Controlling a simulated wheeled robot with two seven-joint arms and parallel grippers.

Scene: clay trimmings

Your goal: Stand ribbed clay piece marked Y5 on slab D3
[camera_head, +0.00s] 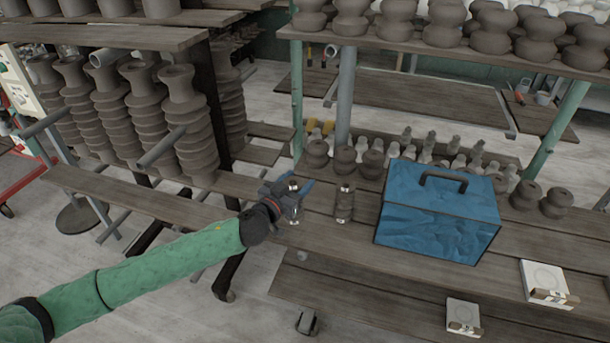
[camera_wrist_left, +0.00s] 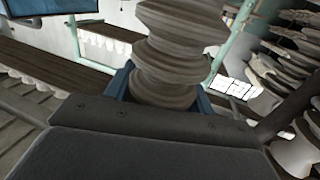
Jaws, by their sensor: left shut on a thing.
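My left gripper (camera_head: 297,196) is above the bench boards and shut on a ribbed grey clay piece. The held piece (camera_wrist_left: 178,52) fills the upper middle of the left wrist view, between the blue fingers. No Y5 mark can be read on it. A second ribbed clay piece (camera_head: 344,204) stands on the bench just right of the gripper, with a small pale label on it. Two white slabs lie on the bench at the right: one at far right (camera_head: 543,277) and one nearer the front (camera_head: 463,311). Their tags are too small to read, so I cannot tell which is D3.
A blue toolbox (camera_head: 437,214) stands on the bench between the ribbed piece and the slabs. Round clay pieces (camera_head: 539,198) sit behind it. A rack of tall ribbed insulators (camera_head: 185,115) stands at the left.

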